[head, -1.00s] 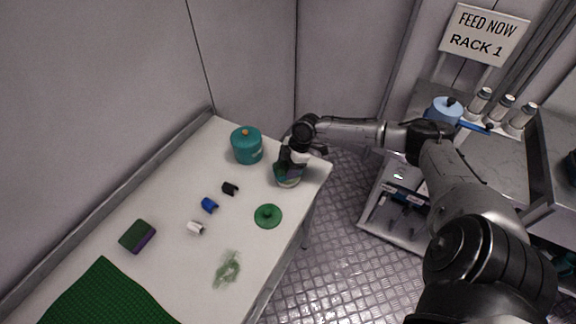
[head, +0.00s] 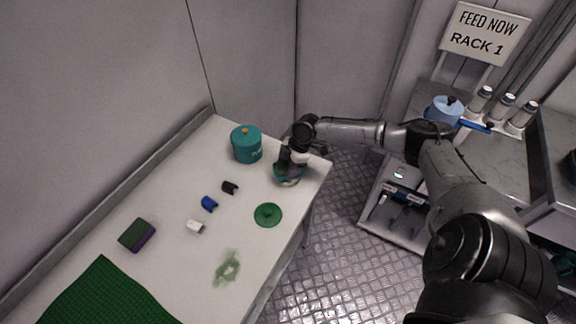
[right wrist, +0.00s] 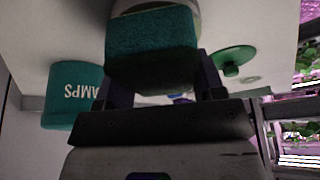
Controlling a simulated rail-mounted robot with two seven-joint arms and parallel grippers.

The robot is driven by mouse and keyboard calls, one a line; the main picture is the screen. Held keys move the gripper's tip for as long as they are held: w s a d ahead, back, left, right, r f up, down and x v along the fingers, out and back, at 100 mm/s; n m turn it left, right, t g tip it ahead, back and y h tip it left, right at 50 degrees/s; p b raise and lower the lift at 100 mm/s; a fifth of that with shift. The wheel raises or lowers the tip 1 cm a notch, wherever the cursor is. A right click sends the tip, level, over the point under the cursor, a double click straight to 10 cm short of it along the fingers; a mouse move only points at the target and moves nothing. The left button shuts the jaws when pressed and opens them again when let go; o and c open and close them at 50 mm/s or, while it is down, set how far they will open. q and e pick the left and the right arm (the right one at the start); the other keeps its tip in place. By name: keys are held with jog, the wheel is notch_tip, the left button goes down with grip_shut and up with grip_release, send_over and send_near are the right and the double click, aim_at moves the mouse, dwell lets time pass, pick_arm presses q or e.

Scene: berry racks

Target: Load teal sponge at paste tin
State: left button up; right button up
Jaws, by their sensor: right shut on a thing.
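My right gripper (head: 287,169) is shut on the teal sponge (right wrist: 152,45), above the far right corner of the table. A pale round tin (head: 290,183), apparently the paste tin, is right at the sponge. Its pale rim also shows behind the sponge in the right wrist view (right wrist: 183,6). The gripper and sponge hide most of the tin, so I cannot tell whether sponge and paste touch. A green round lid with a knob (head: 268,215) lies in front of the tin; it also shows in the right wrist view (right wrist: 232,58). My left gripper is not in view.
A teal lidded canister (head: 247,146) stands left of the gripper. Black (head: 230,188), blue (head: 209,204) and white (head: 195,227) clips, a green-purple sponge (head: 137,235), a green smear (head: 228,268) and a green mat (head: 105,295) are on the table. Rack 1 stands right.

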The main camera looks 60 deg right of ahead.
aim_at(282, 167)
dwell(0.5)
jog(key=shift+f+p, duration=0.1)
jog(key=shift+p, duration=0.2)
dwell(0.4)
dwell(0.5)
jog(key=shift+s+r+p, duration=0.1)
jog(key=shift+r+p, duration=0.55)
jog(key=shift+p, duration=0.05)
notch_tip(282, 167, up, 5)
jog(key=p, duration=0.4)
jog(key=shift+f+p, duration=0.15)
jog(key=shift+p, duration=0.15)
jog(key=shift+r+p, duration=0.6)
jog(key=shift+a, duration=0.1)
